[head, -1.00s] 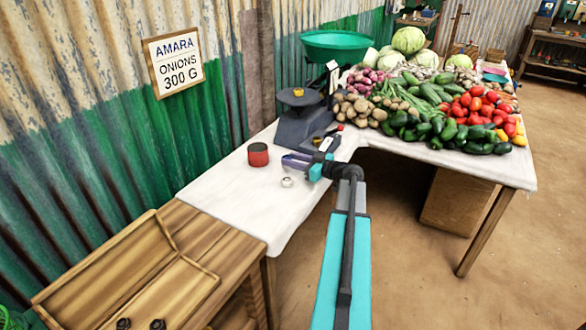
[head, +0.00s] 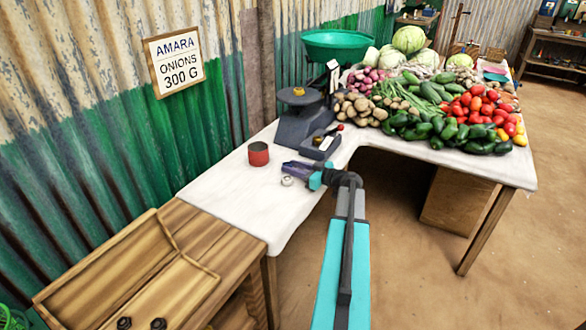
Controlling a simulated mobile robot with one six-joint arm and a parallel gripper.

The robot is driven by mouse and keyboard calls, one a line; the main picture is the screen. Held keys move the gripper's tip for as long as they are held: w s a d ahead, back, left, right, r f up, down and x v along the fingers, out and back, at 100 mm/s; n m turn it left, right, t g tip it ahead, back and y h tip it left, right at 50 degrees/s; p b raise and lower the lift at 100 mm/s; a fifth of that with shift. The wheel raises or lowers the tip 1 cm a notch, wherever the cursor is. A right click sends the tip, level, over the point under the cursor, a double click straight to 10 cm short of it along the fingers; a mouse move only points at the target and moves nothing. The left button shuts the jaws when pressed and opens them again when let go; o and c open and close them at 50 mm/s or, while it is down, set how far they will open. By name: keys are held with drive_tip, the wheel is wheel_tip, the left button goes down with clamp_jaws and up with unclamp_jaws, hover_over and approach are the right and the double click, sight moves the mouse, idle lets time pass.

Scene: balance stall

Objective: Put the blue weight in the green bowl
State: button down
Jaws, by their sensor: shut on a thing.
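The green bowl (head: 337,46) sits high at the back of the white-topped table, beside the corrugated wall. My gripper (head: 286,168) is low over the front part of the table, left of the table's near edge. The bowl is well behind the gripper.
A red and dark cylinder (head: 258,154) stands left of my gripper. A dark scale (head: 298,124) with a yellowish top stands behind it. Vegetables (head: 440,110) crowd the right side. A wooden tray (head: 165,275) is at front left. The white tabletop (head: 235,195) in front is clear.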

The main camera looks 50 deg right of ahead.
drive_tip(key=c, duration=1.6)
unclamp_jaws()
drive_tip(key=shift+o, duration=0.2)
drive_tip(key=shift+r, duration=0.15)
drive_tip(key=v, duration=1.2)
drive_tip(key=shift+b, duration=0.35)
